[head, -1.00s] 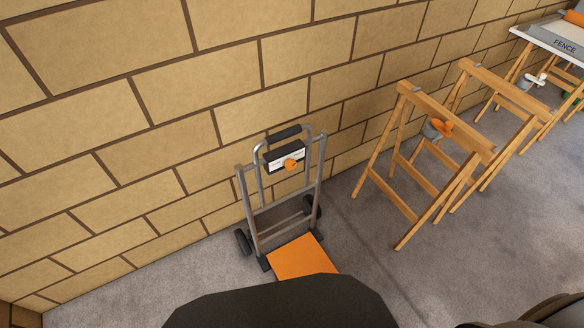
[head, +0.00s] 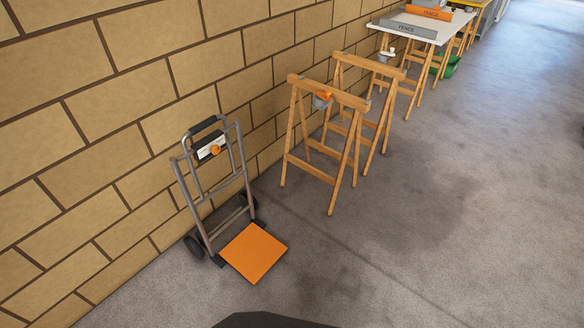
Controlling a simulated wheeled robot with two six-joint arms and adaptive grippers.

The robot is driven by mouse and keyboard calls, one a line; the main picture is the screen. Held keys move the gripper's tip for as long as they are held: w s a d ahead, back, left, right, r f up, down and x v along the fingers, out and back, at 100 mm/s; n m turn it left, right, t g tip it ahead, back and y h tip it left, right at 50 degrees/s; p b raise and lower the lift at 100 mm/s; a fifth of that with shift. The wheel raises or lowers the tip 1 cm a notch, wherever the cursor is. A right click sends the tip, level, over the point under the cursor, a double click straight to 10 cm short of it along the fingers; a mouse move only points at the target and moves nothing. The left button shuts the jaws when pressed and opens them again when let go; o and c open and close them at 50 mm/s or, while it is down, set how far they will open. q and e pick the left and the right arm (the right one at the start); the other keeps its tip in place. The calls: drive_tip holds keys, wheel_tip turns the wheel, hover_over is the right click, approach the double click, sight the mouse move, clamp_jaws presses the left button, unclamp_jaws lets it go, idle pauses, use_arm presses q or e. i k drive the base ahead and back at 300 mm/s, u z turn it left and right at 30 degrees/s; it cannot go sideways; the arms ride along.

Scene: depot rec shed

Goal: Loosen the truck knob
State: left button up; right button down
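A grey metal hand truck (head: 207,210) stands upright against the brick wall, left of centre in the head view. Its orange knob (head: 215,150) sits on a white and black plate (head: 209,145) just below the dark handle grip. An orange toe plate (head: 254,252) lies flat on the floor in front of the truck, with small black wheels beside it. How tight the knob is cannot be told. Neither of my grippers is in view.
Two wooden sawhorses (head: 327,92) stand right of the truck, with an orange-topped item (head: 323,97) at the nearer one. Farther back is a white table (head: 411,28) with pieces marked FENCE. Grey floor (head: 430,230) is clear in front and right.

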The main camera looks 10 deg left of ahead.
sight(214, 148)
drive_tip(key=z, duration=1.15)
drive_tip(key=i, duration=1.45)
drive_tip(key=u, duration=0.75)
drive_tip(key=i, duration=0.8)
drive_tip(key=u, duration=0.85)
